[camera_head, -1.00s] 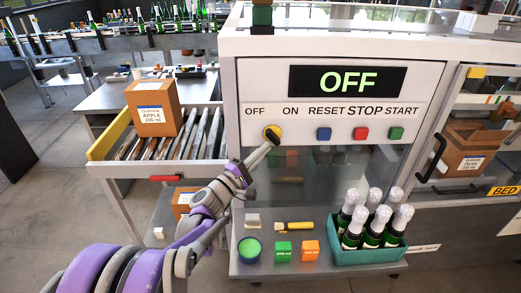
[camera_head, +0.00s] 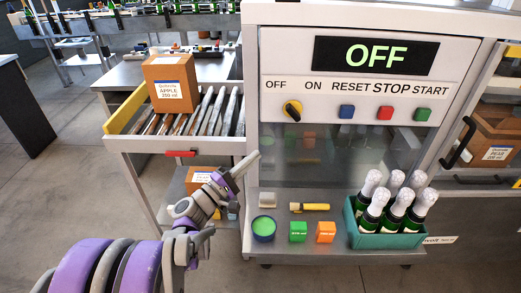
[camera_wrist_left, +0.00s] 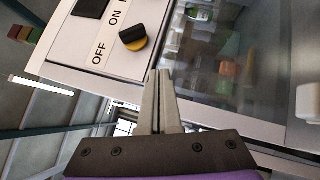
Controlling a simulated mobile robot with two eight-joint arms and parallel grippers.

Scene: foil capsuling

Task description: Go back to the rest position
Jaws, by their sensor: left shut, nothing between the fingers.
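My left gripper (camera_head: 248,163) is in front of the machine, below and left of the yellow and black selector knob (camera_head: 292,110), and apart from it. Its fingers are together and empty; they also show shut in the left wrist view (camera_wrist_left: 160,95). The knob also shows in the left wrist view (camera_wrist_left: 133,37), above and left of the fingertips. The display (camera_head: 375,56) above the panel reads OFF. My right gripper is in neither current view.
The shelf below the panel holds a teal crate (camera_head: 385,240) of several foil-topped bottles, a green-topped tub (camera_head: 264,228), a green block (camera_head: 298,231) and an orange block (camera_head: 326,232). At left, a roller table carries an APPLE box (camera_head: 170,85). Open floor lies at far left.

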